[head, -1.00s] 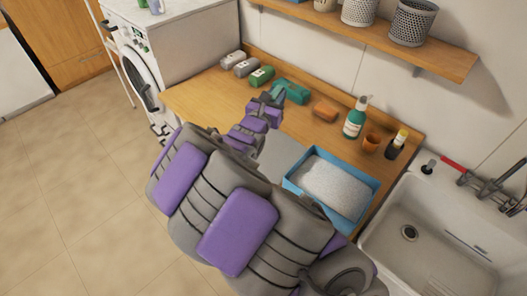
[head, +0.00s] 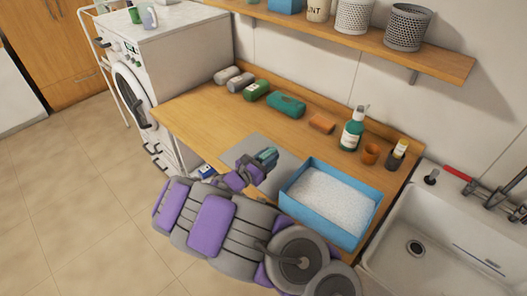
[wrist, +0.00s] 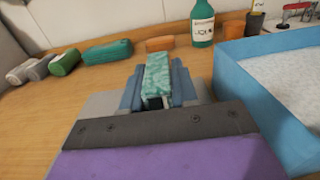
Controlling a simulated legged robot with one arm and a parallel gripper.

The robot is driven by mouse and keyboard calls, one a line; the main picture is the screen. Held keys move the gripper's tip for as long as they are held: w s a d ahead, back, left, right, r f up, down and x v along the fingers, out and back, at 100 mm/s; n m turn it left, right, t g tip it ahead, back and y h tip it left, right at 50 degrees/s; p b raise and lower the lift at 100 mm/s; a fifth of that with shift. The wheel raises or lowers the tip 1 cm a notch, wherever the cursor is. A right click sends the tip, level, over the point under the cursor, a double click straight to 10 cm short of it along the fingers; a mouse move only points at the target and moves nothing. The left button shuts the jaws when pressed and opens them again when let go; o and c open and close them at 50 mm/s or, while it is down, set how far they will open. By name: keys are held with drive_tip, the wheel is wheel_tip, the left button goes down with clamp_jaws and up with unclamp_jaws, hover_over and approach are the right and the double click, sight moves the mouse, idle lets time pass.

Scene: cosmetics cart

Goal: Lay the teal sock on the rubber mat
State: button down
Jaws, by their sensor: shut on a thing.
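The teal sock (wrist: 158,72) is a light teal, mottled, folded bundle between the jaws of my gripper (wrist: 157,88) in the wrist view. In the head view the sock (head: 267,154) shows at the tip of my gripper (head: 262,160). My gripper is shut on it. The rubber mat (head: 262,141) is a flat grey sheet on the wooden counter, left of the blue tray. The sock and gripper are over the mat, which my arm partly covers. The mat (wrist: 101,104) also shows beside the gripper in the wrist view. I cannot tell whether the sock touches it.
A blue tray (head: 300,208) of white granules stands right of the mat. Behind are a darker teal roll (head: 286,105), a green roll (head: 256,90), grey rolls (head: 228,75), an orange block (head: 321,123) and a green bottle (head: 352,130). The sink (head: 425,215) is at right.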

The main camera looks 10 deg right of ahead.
drive_tip(key=shift+w+f+b, duration=0.45)
drive_tip(key=shift+w+f, duration=0.3)
drive_tip(key=shift+w, duration=0.65)
drive_tip(key=shift+w+f+b, duration=0.45)
drive_tip(key=shift+w+f, duration=0.25)
drive_tip(key=shift+w, duration=0.75)
drive_tip(key=shift+w+f+b, duration=0.45)
drive_tip(key=shift+w+f, duration=0.3)
drive_tip(key=shift+w, duration=0.65)
drive_tip(key=shift+r, duration=0.1)
drive_tip(key=c, duration=0.9)
unclamp_jaws()
drive_tip(key=shift+o, duration=0.2)
drive_tip(key=shift+s+a, duration=0.1)
